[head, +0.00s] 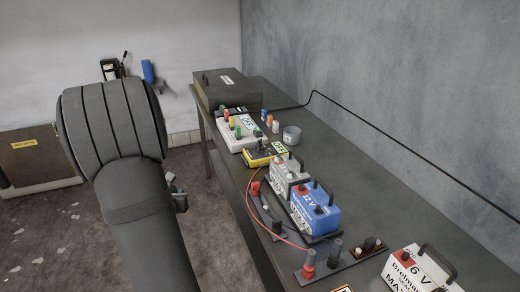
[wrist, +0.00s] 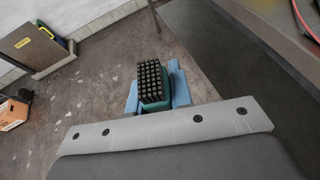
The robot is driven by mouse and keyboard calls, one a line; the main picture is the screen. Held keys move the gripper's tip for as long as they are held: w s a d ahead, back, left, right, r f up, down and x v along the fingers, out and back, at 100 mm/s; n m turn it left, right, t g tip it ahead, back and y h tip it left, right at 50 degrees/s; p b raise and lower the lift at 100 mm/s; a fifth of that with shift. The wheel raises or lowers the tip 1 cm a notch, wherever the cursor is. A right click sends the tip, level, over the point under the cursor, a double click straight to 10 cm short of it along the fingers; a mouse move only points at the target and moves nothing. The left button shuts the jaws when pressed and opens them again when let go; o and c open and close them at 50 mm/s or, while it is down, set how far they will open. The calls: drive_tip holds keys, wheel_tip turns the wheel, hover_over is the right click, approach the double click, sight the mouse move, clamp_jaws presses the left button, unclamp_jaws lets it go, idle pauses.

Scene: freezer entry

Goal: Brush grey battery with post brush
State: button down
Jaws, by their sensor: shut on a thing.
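The post brush (wrist: 153,82), a block of dark bristles on a green body, is held between the blue fingers of my gripper (wrist: 155,92) in the wrist view. Its bristles face away from the wrist, with floor behind them. In the head view my arm hides the brush, and only a small part of my gripper (head: 178,194) shows left of the bench. The pale grey battery (head: 284,183) stands on the bench beside and behind a blue 12 V battery (head: 318,217), apart from the brush. Its top carries terminals and a dark handle.
The long dark bench (head: 385,205) runs along the right wall. It holds a large 6 V battery (head: 420,272), a yellow meter (head: 265,153), a white device (head: 240,131), a grey cup (head: 292,134) and a dark box (head: 228,91). A red cable (head: 254,218) loops near the front edge.

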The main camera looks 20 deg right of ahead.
idle(0.5)
drive_tip(key=w+d+r+m+g+h, duration=0.2)
drive_tip(key=w+d+r+m+h, duration=0.15)
drive_tip(key=d, duration=0.45)
drive_tip(key=w+d+r+m+g+h, duration=0.25)
drive_tip(key=d+r, duration=0.25)
drive_tip(key=d, duration=0.4)
drive_tip(key=s+d+r+m+g+h, duration=0.1)
drive_tip(key=s+d+r+m+g, duration=0.1)
drive_tip(key=d, duration=0.8)
drive_tip(key=s+d+r+m+g+h, duration=0.2)
drive_tip(key=d+r+m+g, duration=0.3)
drive_tip(key=d, duration=0.6)
drive_tip(key=shift+d+m+g, duration=0.25)
drive_tip(key=shift+m+g, duration=0.4)
drive_tip(key=shift+m, duration=0.15)
drive_tip(key=shift+a, duration=0.1)
drive_tip(key=shift+f, duration=2.9)
drive_tip(key=shift+f, duration=0.8)
